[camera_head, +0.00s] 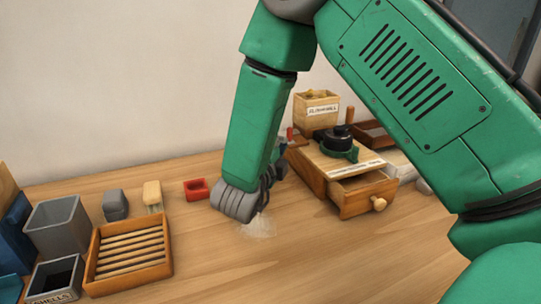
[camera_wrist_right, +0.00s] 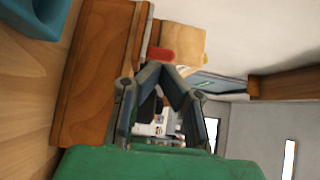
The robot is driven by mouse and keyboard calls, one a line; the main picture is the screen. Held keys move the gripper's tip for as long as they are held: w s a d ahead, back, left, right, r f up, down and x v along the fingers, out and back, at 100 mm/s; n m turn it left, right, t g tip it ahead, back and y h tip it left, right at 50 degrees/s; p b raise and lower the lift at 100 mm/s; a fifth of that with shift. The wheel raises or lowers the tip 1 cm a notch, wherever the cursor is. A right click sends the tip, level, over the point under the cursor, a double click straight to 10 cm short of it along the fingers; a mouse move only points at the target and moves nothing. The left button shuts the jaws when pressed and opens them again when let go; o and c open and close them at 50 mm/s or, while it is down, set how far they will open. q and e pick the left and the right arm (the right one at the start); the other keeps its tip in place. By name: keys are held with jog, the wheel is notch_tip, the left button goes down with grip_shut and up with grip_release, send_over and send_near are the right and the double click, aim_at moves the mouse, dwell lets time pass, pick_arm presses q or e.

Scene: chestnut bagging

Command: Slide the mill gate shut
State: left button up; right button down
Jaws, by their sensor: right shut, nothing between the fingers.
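The mill (camera_head: 345,165) is a wooden box with a black round top and green ring, at the right of the table. Its front drawer is pulled out, with a round knob. A small red part (camera_head: 291,133) shows at the mill's left side; I cannot tell for sure that it is the gate's handle. In the wrist view a red block (camera_wrist_right: 160,54) sits by a wooden wall, just beyond my fingertips. My right gripper (camera_wrist_right: 168,68) is shut and empty, its tips close to that block; contact is unclear. In the head view the arm partly hides it. My left gripper is not in view.
A slatted wooden tray (camera_head: 95,270), a grey bin (camera_head: 57,228), a shells box (camera_head: 55,278) and a red cup (camera_head: 196,189) stand at the left. A labelled wooden box (camera_head: 316,112) is behind the mill. A pale translucent patch (camera_head: 262,226) lies by my wrist. The front middle is clear.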

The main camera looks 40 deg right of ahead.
aim_at(288, 135)
jog(key=shift+x, duration=1.7)
jog(key=shift+s+d+r, duration=0.1)
jog(key=shift+s+d, duration=0.15)
jog(key=shift+d, duration=0.45)
jog(key=shift+s+d, duration=0.3)
jog(key=shift+d, duration=0.45)
